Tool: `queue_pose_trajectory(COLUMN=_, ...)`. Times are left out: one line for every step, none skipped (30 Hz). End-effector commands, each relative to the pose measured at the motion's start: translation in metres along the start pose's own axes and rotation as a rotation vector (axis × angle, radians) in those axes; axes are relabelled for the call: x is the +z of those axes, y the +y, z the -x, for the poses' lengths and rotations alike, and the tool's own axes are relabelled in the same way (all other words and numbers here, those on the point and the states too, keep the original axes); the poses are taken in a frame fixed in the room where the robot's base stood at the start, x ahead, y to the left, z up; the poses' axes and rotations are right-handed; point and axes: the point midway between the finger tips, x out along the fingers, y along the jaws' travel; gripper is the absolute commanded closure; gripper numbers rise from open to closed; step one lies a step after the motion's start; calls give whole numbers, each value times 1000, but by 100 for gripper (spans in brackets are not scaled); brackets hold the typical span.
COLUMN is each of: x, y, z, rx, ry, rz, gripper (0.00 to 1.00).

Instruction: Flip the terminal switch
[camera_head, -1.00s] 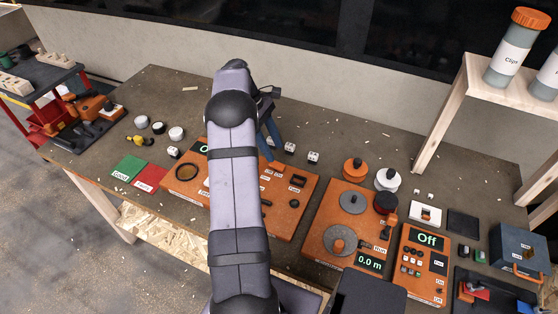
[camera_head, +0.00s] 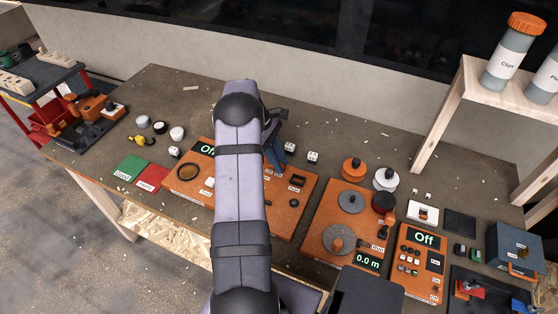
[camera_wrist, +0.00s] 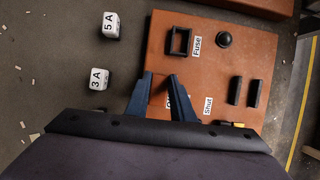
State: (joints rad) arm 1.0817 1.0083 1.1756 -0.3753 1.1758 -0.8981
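My gripper (camera_head: 275,155) is over the far edge of an orange panel (camera_head: 308,200), largely hidden behind my arm in the head view. In the wrist view its two dark blue fingers (camera_wrist: 161,80) are apart, with nothing seen held between them. Below them the orange panel (camera_wrist: 215,55) carries a square black socket labelled "Fuse" (camera_wrist: 180,41), a round black knob (camera_wrist: 224,39) and two black slots (camera_wrist: 244,91). A "Shut" label shows, and another label is partly covered by the fingers. I cannot tell which part is the terminal switch.
White cubes marked "3A" (camera_wrist: 99,78) and "5A" (camera_wrist: 111,25) stand beside the panel. A left display (camera_head: 207,149) starts "Of", partly hidden by my arm. Right are a reel panel (camera_head: 320,215), an "Off" panel (camera_head: 426,238) and a wooden shelf (camera_head: 445,115).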

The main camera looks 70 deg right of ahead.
Motion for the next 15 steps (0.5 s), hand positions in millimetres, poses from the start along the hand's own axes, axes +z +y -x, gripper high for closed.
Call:
queue_pose_trajectory(x=0, y=0, z=0, rx=-1, ry=0, rz=0, gripper=98)
queue_pose_trajectory(x=0, y=0, z=0, rx=-1, ry=0, rz=0, gripper=100)
queue_pose_trajectory(x=0, y=0, z=0, rx=-1, ry=0, rz=0, gripper=100)
queue_pose_trajectory(x=0, y=0, z=0, rx=-1, ry=0, rz=0, gripper=100)
queue_pose_trajectory(x=0, y=0, z=0, rx=-1, ry=-1, rz=0, gripper=100)
queue_pose_trajectory(x=-1, y=0, z=0, rx=-1, ry=-4, rz=1, gripper=100)
queue_pose_trajectory(x=-1, y=0, z=0, rx=0, ry=-9, rz=1, gripper=100)
queue_pose_trajectory(x=-2, y=0, z=0, rx=0, ry=-17, rz=2, gripper=100)
queue_pose_trajectory(x=-2, y=0, z=0, rx=-2, ry=-32, rz=3, gripper=100)
queue_pose_trajectory(x=-3, y=0, z=0, rx=-1, ry=-46, rz=4, gripper=100)
queue_pose_trajectory(x=-4, y=0, z=0, rx=-1, ry=-64, rz=4, gripper=100)
queue_pose_trajectory(x=-5, y=0, z=1, rx=-1, ry=-89, rz=5, gripper=100)
queue_pose_trajectory(x=-6, y=0, z=0, rx=0, ry=-110, rz=5, gripper=100)
queue_pose_trajectory(x=-7, y=0, z=1, rx=0, ry=-131, rz=5, gripper=100)
queue_pose_trajectory(x=-8, y=0, z=0, rx=1, ry=-159, rz=4, gripper=100)
